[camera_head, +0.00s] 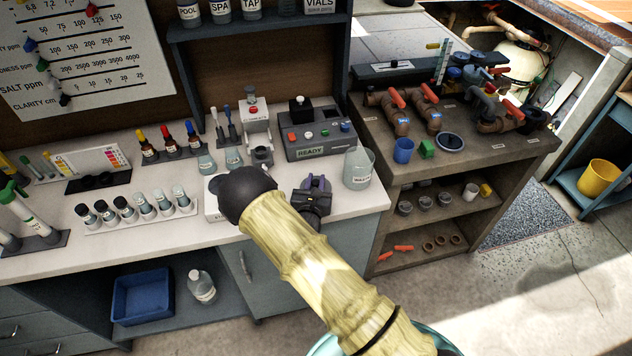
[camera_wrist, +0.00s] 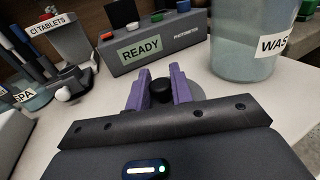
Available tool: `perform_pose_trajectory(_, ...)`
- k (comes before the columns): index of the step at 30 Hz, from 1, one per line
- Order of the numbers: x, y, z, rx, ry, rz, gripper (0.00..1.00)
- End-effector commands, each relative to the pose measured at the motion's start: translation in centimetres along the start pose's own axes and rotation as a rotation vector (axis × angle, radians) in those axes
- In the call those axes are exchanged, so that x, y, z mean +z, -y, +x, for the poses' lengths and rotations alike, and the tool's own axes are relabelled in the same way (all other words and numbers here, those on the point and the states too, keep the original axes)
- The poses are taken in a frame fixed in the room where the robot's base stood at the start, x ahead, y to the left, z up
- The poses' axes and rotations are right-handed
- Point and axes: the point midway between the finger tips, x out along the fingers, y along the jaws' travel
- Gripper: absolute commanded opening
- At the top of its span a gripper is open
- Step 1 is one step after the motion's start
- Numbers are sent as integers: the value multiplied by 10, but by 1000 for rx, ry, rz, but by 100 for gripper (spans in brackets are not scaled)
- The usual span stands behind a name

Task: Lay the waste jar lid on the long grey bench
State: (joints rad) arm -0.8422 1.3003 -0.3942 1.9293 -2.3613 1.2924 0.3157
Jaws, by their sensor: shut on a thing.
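My gripper (camera_head: 314,184) is above the right part of the long bench (camera_head: 345,207), which has a pale top and grey cabinets. In the wrist view its purple fingers (camera_wrist: 161,88) are shut on the black knob of the waste jar lid (camera_wrist: 204,89). The lid's grey disc shows partly beside and beneath the fingers. I cannot tell whether it touches the bench top. In the head view my gripper hides the lid. The clear waste jar (camera_head: 359,168) stands open to the right, apart from the gripper; it also shows in the wrist view (camera_wrist: 243,45).
The photometer (camera_head: 318,130) stands just behind my gripper. Bottles, vials and a tablet dispenser (camera_head: 257,133) crowd the bench to the left. A darker bench (camera_head: 480,165) with pipes and valves stands to the right. A narrow bare strip lies along the pale front edge.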

Motion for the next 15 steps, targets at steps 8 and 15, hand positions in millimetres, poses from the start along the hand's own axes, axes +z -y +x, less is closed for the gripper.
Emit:
perform_pose_trajectory(8,-4,0,-1,0,-10,0,44)
perform_pose_trajectory(15,-4,0,-2,0,-13,-1,44)
